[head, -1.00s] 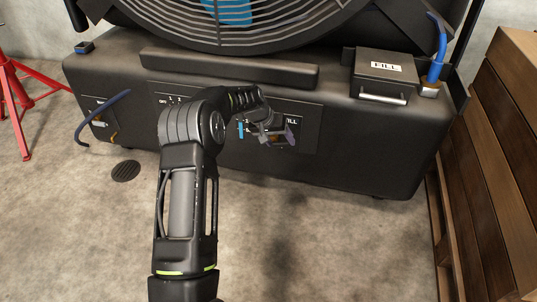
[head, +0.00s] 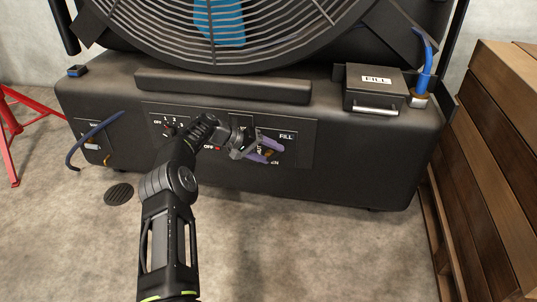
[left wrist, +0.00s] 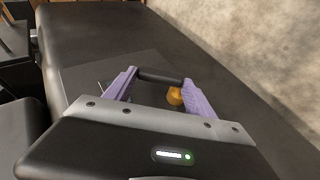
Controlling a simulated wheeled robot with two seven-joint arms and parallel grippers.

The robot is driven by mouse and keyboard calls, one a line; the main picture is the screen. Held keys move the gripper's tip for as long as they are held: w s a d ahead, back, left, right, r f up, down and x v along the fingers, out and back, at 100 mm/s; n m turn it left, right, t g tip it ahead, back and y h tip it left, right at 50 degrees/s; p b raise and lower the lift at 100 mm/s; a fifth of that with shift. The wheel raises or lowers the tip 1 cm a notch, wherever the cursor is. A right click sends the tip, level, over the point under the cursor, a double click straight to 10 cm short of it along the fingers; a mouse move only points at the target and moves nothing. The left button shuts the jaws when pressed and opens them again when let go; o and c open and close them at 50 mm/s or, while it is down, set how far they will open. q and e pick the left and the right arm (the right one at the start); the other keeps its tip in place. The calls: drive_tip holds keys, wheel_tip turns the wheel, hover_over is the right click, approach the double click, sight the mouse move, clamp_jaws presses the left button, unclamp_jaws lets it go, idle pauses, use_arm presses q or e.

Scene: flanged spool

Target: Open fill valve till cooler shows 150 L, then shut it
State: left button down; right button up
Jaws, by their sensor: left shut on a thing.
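The fill valve is on the panel marked FILL (head: 300,150) at the cooler's front. My left gripper (head: 265,151) is at this panel with its purple fingers on either side of the valve. In the left wrist view the fingers are shut on a black bar-shaped valve handle (left wrist: 160,76), with the brass valve part (left wrist: 175,96) just beyond. The gripper covers much of the valve in the head view, so its exact angle is hard to tell. The cooler (head: 350,185) is a large black body with a round fan grille. I cannot read a litre figure. My right gripper is out of view.
A lidded box marked FILL (head: 376,88) sits on the cooler's top right, beside a blue hose (head: 425,62). Another blue hose (head: 92,130) hangs at the left end. Wooden slats (head: 490,150) stand close on the right, a red stand (head: 12,130) at left.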

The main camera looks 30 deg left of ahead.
use_arm(q)
drive_tip(key=shift+c, duration=1.6)
unclamp_jaws()
drive_tip(key=p+v, duration=0.3)
drive_tip(key=v, duration=0.4)
drive_tip(key=shift+s+a+r, duration=0.15)
drive_tip(key=shift+s+a, duration=0.1)
